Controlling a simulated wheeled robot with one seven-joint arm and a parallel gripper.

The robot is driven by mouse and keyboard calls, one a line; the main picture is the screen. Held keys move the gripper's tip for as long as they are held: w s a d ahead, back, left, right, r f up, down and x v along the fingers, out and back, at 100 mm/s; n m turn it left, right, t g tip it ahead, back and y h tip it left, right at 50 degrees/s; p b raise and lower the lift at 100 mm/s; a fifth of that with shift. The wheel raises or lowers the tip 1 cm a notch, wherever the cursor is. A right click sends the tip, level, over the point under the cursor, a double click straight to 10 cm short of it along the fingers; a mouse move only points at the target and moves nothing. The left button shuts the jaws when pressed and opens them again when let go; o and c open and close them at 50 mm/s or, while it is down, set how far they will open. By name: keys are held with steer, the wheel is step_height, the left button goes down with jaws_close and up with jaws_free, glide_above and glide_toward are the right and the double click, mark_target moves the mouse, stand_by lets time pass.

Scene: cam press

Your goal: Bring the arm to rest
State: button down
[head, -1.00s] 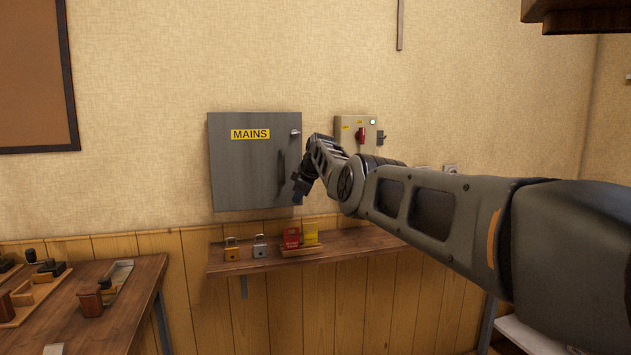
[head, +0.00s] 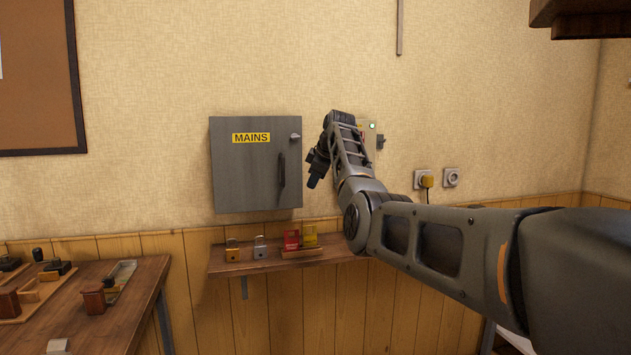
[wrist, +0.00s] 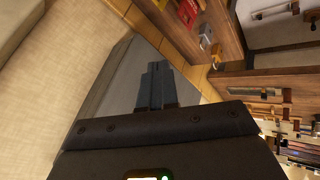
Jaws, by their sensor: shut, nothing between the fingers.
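My gripper (head: 316,171) is shut and empty, pointing down and left in the head view. It hangs in the air just right of the closed grey MAINS cabinet (head: 240,178). In the wrist view the shut fingers (wrist: 158,87) appear in front of the cabinet's grey surface. My raised wrist partly hides the switch box (head: 369,140) with a lit green lamp. My forearm crosses the right side of the head view.
A shelf (head: 228,268) below the cabinet carries a yellow padlock (head: 232,250), a grey padlock (head: 260,247) and red and yellow tags (head: 292,239). A workbench (head: 125,316) stands at left. Wall sockets (head: 452,177) are at right. A dark overhead unit (head: 580,17) is at upper right.

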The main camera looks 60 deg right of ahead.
steer(key=shift+s+r, duration=0.3)
steer(key=shift+r, duration=0.15)
steer(key=shift+f, duration=0.1)
